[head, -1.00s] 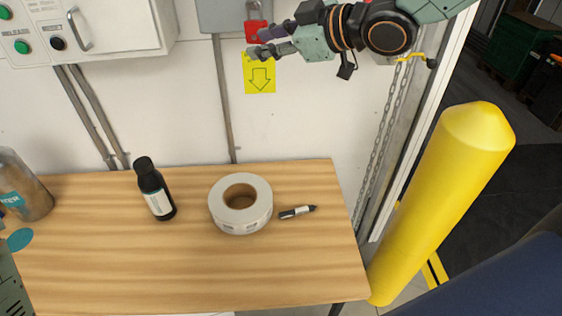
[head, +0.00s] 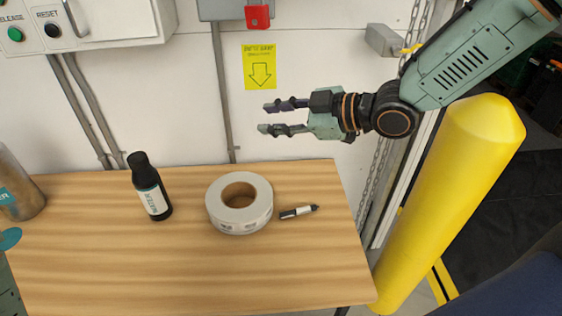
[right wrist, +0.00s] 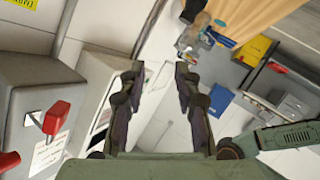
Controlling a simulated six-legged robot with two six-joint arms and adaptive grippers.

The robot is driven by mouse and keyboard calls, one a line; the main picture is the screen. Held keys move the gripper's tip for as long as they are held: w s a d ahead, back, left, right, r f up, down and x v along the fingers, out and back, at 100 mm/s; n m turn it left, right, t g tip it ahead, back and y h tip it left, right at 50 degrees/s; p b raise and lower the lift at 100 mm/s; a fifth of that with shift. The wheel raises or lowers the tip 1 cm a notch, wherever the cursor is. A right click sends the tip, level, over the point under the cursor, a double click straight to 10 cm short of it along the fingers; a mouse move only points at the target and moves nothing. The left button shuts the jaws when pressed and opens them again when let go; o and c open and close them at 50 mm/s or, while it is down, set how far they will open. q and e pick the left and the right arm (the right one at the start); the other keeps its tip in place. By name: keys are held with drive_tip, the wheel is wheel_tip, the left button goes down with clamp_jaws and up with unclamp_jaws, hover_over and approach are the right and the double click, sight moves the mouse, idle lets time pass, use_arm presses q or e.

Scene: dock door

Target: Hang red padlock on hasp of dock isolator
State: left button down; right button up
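The red padlock (head: 257,17) hangs at the lower front of the grey isolator box (head: 212,10) on the wall, at the top edge of the head view. How its shackle sits on the hasp is cut off there. My right gripper (head: 267,118) is open and empty, below and slightly right of the padlock, clear of it. In the right wrist view its fingers (right wrist: 157,82) are spread with nothing between them. That view also shows a grey box with a red part (right wrist: 55,117); I cannot tell whether this is the padlock. My left gripper is out of view.
A yellow arrow label (head: 259,68) is on the wall behind my right gripper. The wooden bench (head: 110,270) holds a black bottle (head: 149,186), a tape roll (head: 239,204) and a marker (head: 298,212). A yellow bollard (head: 450,200) stands right of the bench.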

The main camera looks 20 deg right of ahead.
wheel_tip(320, 180, down, 8)
drive_tip(key=s+n+b, duration=0.1)
drive_tip(key=s+b, duration=0.1)
drive_tip(key=shift+s+r+g+y, duration=0.15)
drive_tip(key=shift+s+g+y, duration=0.15)
drive_tip(key=shift+s, duration=0.05)
drive_tip(key=s+d+f+m+g+h, duration=0.1)
drive_tip(key=s+f+m+g+h, duration=0.4)
drive_tip(key=s+f, duration=0.6)
drive_tip(key=s+f+m+g+h, duration=0.1)
drive_tip(key=s+f+m+h, duration=0.1)
drive_tip(key=s+f+m, duration=0.85)
drive_tip(key=s+d+f+g+h+b, duration=0.1)
drive_tip(key=s+d+f+g+h, duration=0.15)
drive_tip(key=s, duration=0.25)
drive_tip(key=s+d+f+g+h, duration=0.1)
drive_tip(key=s+d+f, duration=0.1)
drive_tip(key=s+f, duration=0.3)
drive_tip(key=shift+m, duration=0.35)
drive_tip(key=f+b, duration=0.3)
drive_tip(key=b, duration=0.1)
drive_tip(key=f+b, duration=0.2)
drive_tip(key=b, duration=0.1)
drive_tip(key=shift+a+f, duration=0.25)
drive_tip(key=shift+f, duration=0.05)
idle(0.7)
